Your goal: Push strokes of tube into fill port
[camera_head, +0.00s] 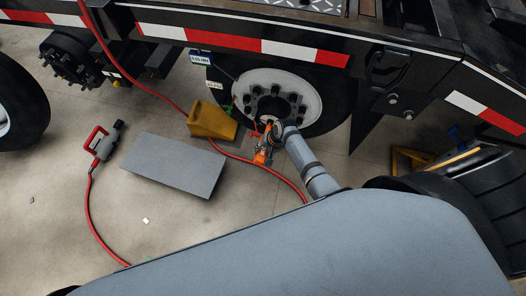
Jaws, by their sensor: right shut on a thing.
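My right arm reaches in from the lower right, and its gripper (272,130) is at the wheel hub (277,100) of the trailer. The gripper is shut on a small orange tool (262,156), which hangs down just below the hub's centre. I cannot tell whether this is the tube, or whether its tip touches the hub. The fill port is not clear; the gripper and wrist cover the lower middle of the hub. My left gripper is not in view.
A yellow wheel chock (211,120) stands left of the wheel. A red hose (150,89) runs down past it and under my right arm. A grey slab (172,167) and a red-handled tool (105,143) with a hose lie on the floor. The trailer's striped side rail (290,50) overhangs the wheel.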

